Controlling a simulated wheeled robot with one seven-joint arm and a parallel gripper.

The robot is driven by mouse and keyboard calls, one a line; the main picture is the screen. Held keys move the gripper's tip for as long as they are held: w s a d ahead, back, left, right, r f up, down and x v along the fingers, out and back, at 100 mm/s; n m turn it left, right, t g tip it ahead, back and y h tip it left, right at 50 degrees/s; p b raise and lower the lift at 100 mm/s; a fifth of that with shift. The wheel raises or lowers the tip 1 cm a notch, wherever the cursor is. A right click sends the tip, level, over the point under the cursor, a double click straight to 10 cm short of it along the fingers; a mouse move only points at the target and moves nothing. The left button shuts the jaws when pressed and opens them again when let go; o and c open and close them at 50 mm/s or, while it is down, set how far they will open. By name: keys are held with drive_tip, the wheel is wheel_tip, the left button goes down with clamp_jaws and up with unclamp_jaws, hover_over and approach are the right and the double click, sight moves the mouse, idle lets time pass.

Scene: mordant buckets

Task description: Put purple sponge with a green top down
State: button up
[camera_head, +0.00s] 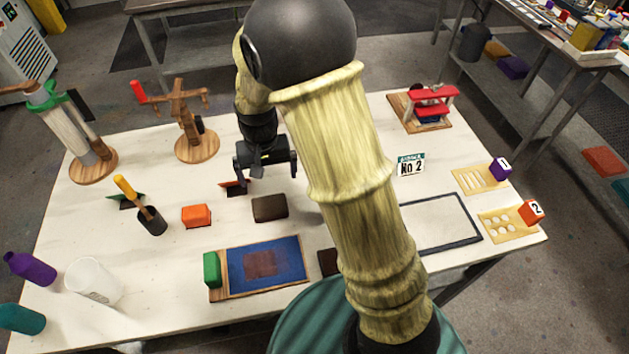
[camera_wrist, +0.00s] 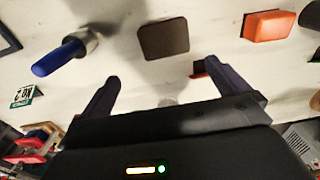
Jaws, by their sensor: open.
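My gripper (camera_head: 266,172) is open above the back middle of the white table, its fingers pointing down. In the wrist view my gripper (camera_wrist: 170,75) shows two dark fingers spread apart with nothing between them. No purple sponge with a green top can be clearly made out. A small dark piece with a green edge (camera_head: 125,200) lies at the left, partly behind an orange-handled tool; its body colour is unclear. A similar dark piece with a red edge (camera_head: 233,184) lies just below my gripper, and its red part (camera_wrist: 198,70) shows by the right finger.
A dark brown block (camera_head: 270,208) and an orange block (camera_head: 196,216) lie in front of my gripper. A green block (camera_head: 211,269) sits beside a blue panel (camera_head: 285,262). Wooden stands occupy the back left. A purple cube marked 1 (camera_head: 500,168) is at the right. My arm hides the table's middle.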

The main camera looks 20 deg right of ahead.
drive_tip(key=s+d+r+t, duration=0.2)
drive_tip(key=s+d+r, duration=0.4)
drive_tip(key=s+d, duration=0.6)
drive_tip(key=shift+s+d, duration=0.3)
drive_tip(key=shift+c, duration=0.2)
idle(0.4)
